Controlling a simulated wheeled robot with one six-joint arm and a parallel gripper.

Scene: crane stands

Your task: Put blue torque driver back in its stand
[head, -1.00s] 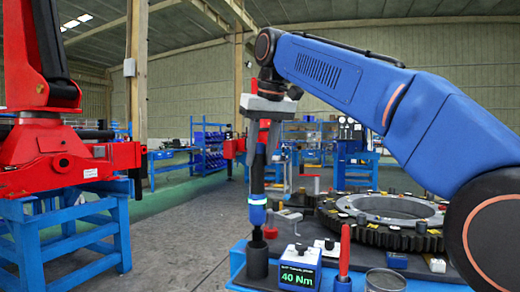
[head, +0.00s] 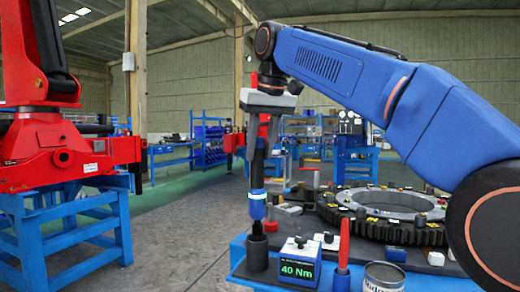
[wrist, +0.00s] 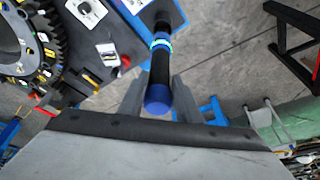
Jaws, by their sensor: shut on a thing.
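The blue torque driver (head: 258,207) hangs upright in my gripper (head: 262,128). It has a black handle, a glowing cyan-green ring and a blue collar. My gripper is shut on its upper part; the wrist view shows the round blue end cap (wrist: 159,98) between the fingers (wrist: 155,96). The stand, a black upright cylinder (head: 257,257), is directly below on the blue-edged bench. The driver's narrow dark tip is at the stand's top, lined up with it in the head view. I cannot tell whether the tip is just above or slightly inside the opening.
A box reading 40 Nm (head: 298,262) stands close right of the stand. A red-handled tool (head: 343,248) and a labelled can (head: 384,278) are farther right. A large gear ring (head: 390,212) lies behind. Open floor (head: 185,225) is to the left.

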